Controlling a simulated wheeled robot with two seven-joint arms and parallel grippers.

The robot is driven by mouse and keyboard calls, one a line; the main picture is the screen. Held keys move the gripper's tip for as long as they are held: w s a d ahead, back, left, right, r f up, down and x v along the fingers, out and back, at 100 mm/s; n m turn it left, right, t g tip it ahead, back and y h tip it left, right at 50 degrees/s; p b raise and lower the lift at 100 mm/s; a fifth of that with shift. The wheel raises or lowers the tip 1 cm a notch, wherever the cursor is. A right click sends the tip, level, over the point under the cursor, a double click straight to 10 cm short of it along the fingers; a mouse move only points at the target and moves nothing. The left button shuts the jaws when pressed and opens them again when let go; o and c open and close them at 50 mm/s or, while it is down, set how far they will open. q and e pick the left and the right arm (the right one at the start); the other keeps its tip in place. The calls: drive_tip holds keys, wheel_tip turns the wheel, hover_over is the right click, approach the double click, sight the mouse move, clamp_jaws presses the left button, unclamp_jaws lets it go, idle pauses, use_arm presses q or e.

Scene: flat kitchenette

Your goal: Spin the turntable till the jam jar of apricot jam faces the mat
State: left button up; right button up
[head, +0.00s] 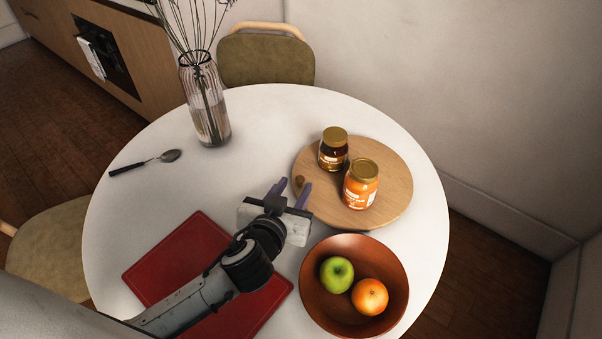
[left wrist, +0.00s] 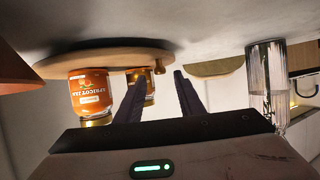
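The round wooden turntable (head: 385,213) lies on the right of the white table, and its edge shows in the left wrist view (left wrist: 105,60). The orange jar of apricot jam (head: 360,185) stands upright on its right part; its label reads in the left wrist view (left wrist: 88,92). A small wooden knob (head: 299,181) rises near the turntable's left rim, also seen in the left wrist view (left wrist: 159,67). The red mat (head: 180,258) lies front left, partly under my left arm. My left gripper (head: 291,189) is open and empty, purple fingers pointing at the knob. My right gripper is out of view.
A dark jar with a gold lid (head: 333,150) stands behind the apricot jar on the turntable. A brown bowl (head: 325,312) with a green apple and an orange is in front. A glass vase (head: 207,105) and a spoon (head: 145,163) are at the left.

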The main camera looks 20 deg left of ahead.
sight(300, 179)
use_arm(q)
drive_tip(key=x, duration=0.5)
drive_tip(key=shift+w+f, duration=0.15)
drive_tip(key=shift+w, duration=0.2)
clamp_jaws()
